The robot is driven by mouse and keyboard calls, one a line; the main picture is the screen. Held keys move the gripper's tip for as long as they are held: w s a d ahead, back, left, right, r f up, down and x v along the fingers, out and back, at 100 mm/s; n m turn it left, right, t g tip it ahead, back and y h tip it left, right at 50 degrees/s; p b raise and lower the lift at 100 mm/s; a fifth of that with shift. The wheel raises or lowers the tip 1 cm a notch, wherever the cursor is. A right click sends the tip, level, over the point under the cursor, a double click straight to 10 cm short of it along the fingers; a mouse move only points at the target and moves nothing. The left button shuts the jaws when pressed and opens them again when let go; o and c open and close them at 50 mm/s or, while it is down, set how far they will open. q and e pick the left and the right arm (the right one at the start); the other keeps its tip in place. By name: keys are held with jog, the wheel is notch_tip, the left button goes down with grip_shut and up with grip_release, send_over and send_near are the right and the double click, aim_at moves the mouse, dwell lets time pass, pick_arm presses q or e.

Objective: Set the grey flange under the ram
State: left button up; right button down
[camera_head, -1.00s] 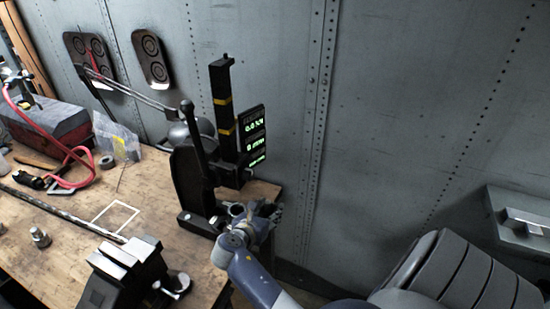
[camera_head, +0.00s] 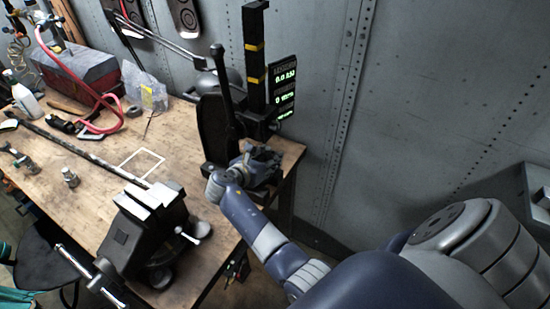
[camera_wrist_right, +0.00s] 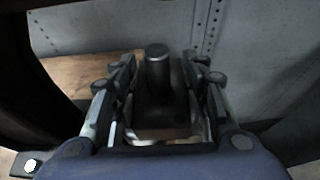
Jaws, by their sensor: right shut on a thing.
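The black press (camera_head: 216,132) stands at the back right corner of the bench. Its tall column has yellow bands, and a lever rises beside it. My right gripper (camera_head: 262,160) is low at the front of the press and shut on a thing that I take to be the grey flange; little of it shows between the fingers. In the right wrist view a dark upright cylinder (camera_wrist_right: 158,72) stands beyond and between the fingers of my right gripper (camera_wrist_right: 163,85). I cannot tell whether the held part touches the press. The ram's tip is hidden in the head view. My left gripper is out of view.
A black vise (camera_head: 140,225) sits at the bench's front edge, left of my right arm. A white square outline (camera_head: 142,160), a long rod (camera_head: 75,148) and a small metal fitting (camera_head: 70,178) lie on the bench. A lit readout (camera_head: 284,88) stands right of the column.

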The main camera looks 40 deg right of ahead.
jog(key=shift+w+a+r+b, duration=0.1)
jog(key=shift+w+a+b, duration=0.2)
jog(key=shift+w, duration=0.45)
jog(key=shift+w+a+b, duration=0.3)
jog(key=shift+w, duration=0.45)
jog(key=shift+s+f, duration=0.1)
jog(key=shift+f, duration=0.2)
jog(key=c, duration=0.8)
grip_release()
jog(key=shift+c, duration=0.2)
jog(key=shift+s, duration=0.1)
